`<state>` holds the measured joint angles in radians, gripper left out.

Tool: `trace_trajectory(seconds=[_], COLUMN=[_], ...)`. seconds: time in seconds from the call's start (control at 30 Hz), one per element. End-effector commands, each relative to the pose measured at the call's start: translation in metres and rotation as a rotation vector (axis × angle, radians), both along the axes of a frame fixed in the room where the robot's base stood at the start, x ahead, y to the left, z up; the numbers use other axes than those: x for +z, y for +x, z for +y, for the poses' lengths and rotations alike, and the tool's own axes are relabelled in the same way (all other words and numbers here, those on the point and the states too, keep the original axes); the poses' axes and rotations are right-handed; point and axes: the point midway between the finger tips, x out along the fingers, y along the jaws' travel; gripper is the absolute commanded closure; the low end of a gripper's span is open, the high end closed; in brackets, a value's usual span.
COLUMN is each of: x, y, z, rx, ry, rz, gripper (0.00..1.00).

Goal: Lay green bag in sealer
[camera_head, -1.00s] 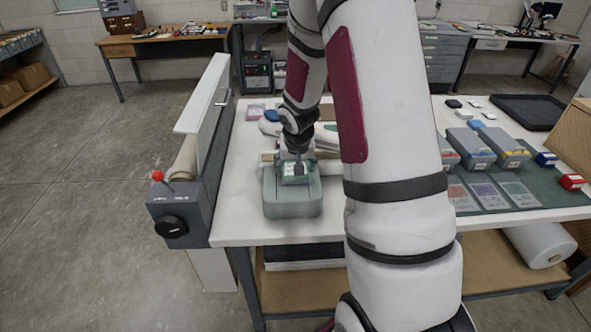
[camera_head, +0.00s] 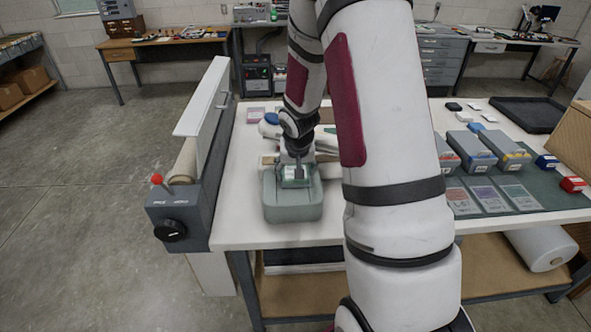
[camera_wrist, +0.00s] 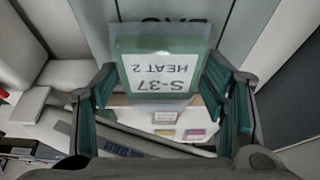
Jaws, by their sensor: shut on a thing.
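The green bag (camera_wrist: 124,47) carries a white label reading "S-37 HEAT 2", upside down in the wrist view. My gripper (camera_wrist: 158,92) is shut on it, with a teal finger pad on each side. In the head view, the bag (camera_head: 297,183) and my gripper (camera_head: 295,174) are over the back part of the grey-green sealer (camera_head: 293,210), on the table's left part. In the wrist view, the sealer (camera_wrist: 190,14) shows beyond the bag with partly hidden dark lettering. I cannot tell whether the bag touches the sealer.
A film roll holder with a red knob (camera_head: 157,179) stands along the table's left edge. Grey boxes (camera_head: 470,150) and flat labelled bags (camera_head: 481,197) lie on a dark mat at right. A black tray (camera_head: 527,113) is at the back right. My arm hides the table's middle.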

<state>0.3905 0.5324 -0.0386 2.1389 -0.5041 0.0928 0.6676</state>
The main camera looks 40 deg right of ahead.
Motion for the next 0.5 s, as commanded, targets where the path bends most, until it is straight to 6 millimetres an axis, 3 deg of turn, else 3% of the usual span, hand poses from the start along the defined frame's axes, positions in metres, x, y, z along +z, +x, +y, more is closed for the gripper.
trace_trajectory(seconds=[0.33,0.37,0.43,0.5], x=[-0.0053,-0.0048,-0.0046,-0.0046], y=[-0.0002,-0.0003,-0.0004,-0.0004], z=[-0.0001,-0.0002,-0.0001,-0.0001], rx=[0.0,0.0,0.0,0.0], ry=[0.0,0.0,0.0,0.0], rz=[0.001,0.001,0.001,0.001], gripper=[0.62,0.27,0.11,0.1])
